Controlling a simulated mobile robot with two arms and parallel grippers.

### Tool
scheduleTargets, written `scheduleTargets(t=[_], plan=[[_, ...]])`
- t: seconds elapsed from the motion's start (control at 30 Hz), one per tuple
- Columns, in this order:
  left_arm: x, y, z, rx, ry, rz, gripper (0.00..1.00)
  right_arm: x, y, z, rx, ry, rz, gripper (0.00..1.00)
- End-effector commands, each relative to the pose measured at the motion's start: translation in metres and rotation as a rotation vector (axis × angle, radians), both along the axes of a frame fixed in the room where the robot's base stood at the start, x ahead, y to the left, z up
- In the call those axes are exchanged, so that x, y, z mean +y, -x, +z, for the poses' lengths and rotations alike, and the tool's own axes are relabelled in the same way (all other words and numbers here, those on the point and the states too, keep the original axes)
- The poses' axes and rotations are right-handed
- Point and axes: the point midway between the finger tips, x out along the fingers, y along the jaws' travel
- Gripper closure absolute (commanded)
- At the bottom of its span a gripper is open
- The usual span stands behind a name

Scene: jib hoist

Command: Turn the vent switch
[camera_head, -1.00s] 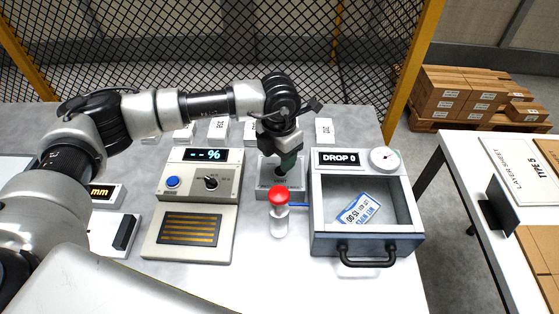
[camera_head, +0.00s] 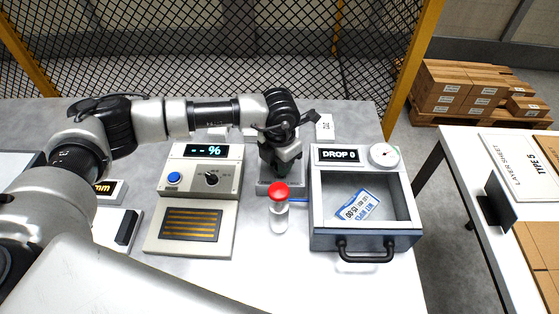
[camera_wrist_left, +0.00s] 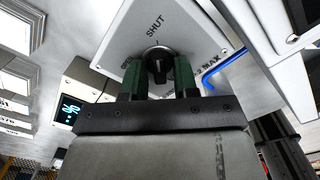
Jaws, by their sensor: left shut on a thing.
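The vent switch is a black knob (camera_wrist_left: 158,66) on a light grey box (camera_wrist_left: 205,50), with "SHUT" printed above it and another label partly covered at each side. In the wrist view the green fingers of my left gripper (camera_wrist_left: 158,76) stand on both sides of the knob and are shut on it. In the head view the left gripper (camera_head: 279,180) comes down over the box (camera_head: 264,188) and hides the knob. The knob's exact angle is hard to read. My right gripper is not in view.
A red-capped bottle (camera_head: 279,218) stands close in front of the box. A grey drawer unit (camera_head: 325,240) with a "DROP 0" display and a round gauge (camera_head: 384,155) is to the right. A panel with a blue button (camera_head: 174,178) is to the left.

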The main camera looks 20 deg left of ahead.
Motion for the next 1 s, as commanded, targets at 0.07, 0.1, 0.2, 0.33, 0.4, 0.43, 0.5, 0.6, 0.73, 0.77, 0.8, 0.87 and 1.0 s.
scheduleTargets(t=[0.07, 0.1, 0.2, 0.33, 0.4, 0.43, 0.5, 0.6, 0.73, 0.77, 0.8, 0.87, 1.0], plan=[[0.000, 0.000, 0.000, 0.000, 0.000, 0.005, 0.94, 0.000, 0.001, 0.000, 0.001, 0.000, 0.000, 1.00], [0.000, 0.000, 0.000, 0.000, 0.000, 0.009, 0.94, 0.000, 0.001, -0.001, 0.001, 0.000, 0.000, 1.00], [0.000, 0.000, 0.000, 0.000, 0.000, 0.030, 0.94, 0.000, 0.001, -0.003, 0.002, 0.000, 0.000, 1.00], [0.000, 0.000, -0.001, -0.001, 0.000, 0.084, 0.94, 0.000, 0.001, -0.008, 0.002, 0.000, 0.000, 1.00], [0.000, 0.000, -0.002, -0.001, 0.000, 0.126, 0.94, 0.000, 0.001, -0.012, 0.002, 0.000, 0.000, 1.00], [0.000, 0.000, -0.002, -0.001, 0.000, 0.146, 0.94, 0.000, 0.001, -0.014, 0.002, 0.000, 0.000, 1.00], [-0.001, 0.000, -0.002, -0.001, 0.002, 0.200, 0.94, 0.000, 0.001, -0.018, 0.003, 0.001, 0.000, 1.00], [-0.001, 0.000, -0.003, 0.000, 0.001, 0.289, 0.94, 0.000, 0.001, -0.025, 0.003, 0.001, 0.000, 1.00], [-0.002, 0.000, -0.002, -0.001, 0.002, 0.413, 0.94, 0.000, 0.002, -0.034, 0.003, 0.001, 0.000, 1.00], [-0.002, 0.000, -0.002, -0.002, 0.002, 0.442, 0.94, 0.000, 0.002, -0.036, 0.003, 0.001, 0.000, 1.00], [-0.002, 0.000, -0.002, -0.001, 0.002, 0.479, 0.94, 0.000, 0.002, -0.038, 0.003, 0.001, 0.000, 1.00], [-0.003, 0.000, -0.002, -0.002, 0.002, 0.536, 0.94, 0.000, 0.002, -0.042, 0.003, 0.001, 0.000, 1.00], [-0.003, 0.000, -0.002, -0.002, 0.002, 0.669, 0.94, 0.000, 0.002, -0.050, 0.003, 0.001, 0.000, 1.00]])
